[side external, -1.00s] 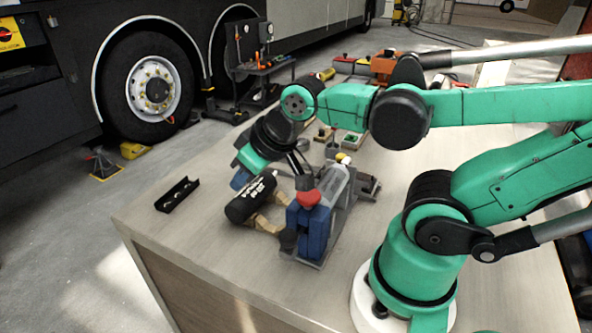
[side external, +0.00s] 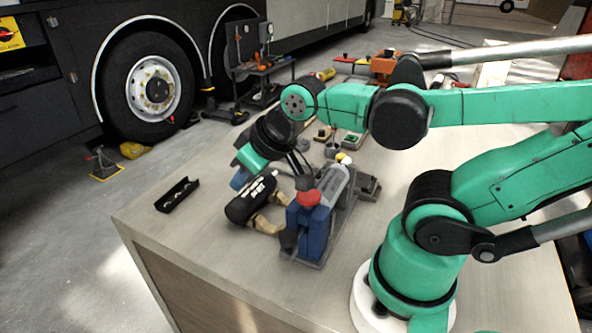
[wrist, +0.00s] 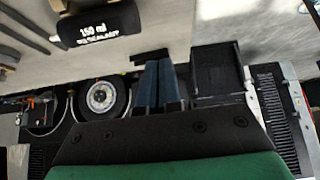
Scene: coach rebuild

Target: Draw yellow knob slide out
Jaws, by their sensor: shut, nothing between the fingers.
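The slide below the yellow knob is mostly hidden. My gripper (side external: 240,179) is low over the bench, left of the fixture and apart from the yellow knob, partly behind a black cartridge. In the wrist view my blue fingers (wrist: 160,68) are together with nothing between them. The yellow knob does not show there.
The black sealant cartridge (side external: 250,200) lies on wooden rests between my gripper and the bench front; it also shows in the wrist view (wrist: 95,25). A black slotted tray (side external: 177,195) lies at the left. Several small parts stand behind. The front left bench is clear.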

